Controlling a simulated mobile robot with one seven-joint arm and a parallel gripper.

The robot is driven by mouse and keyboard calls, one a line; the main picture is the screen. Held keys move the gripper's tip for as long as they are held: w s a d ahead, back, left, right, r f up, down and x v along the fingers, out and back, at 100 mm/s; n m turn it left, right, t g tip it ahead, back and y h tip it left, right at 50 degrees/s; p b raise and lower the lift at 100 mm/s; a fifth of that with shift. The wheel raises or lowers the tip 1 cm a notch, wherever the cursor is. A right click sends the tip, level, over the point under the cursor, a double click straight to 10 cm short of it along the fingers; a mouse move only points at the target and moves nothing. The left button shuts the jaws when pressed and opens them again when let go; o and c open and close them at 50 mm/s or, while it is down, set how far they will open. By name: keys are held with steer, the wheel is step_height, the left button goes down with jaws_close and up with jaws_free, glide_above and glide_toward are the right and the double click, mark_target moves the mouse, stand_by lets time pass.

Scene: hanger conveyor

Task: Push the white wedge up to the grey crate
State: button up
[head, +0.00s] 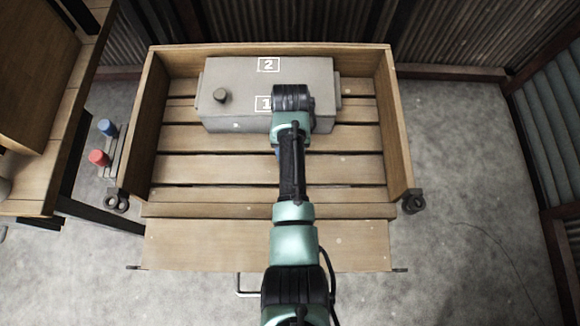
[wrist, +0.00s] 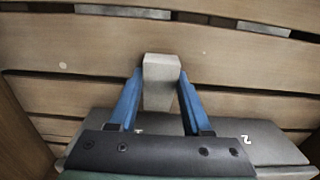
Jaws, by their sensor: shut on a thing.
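The white wedge (wrist: 161,82) shows in the wrist view between the two blue fingers of my gripper (wrist: 161,74), which is shut on it. It is over or on the wooden slats; I cannot tell whether it touches them. The grey crate (head: 228,78) lies at the back of the slatted wooden bed, marked 1 and 2, with a dark knob on top. It also shows at the bottom of the wrist view (wrist: 275,148), partly behind my gripper body. In the head view my arm hides the wedge and most of the gripper. Whether wedge and crate touch cannot be seen.
The wooden bed has raised side walls (head: 399,135) and a back wall; its front flap (head: 200,245) is lowered. A wooden bench (head: 40,160) stands at the left, near a red knob (head: 98,157) and a blue knob (head: 107,127). Bare slats lie either side of my arm.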

steer(key=shift+w, duration=0.35)
steer(key=o, duration=1.2)
step_height(320, 180, up, 13)
steer(key=p, duration=0.3)
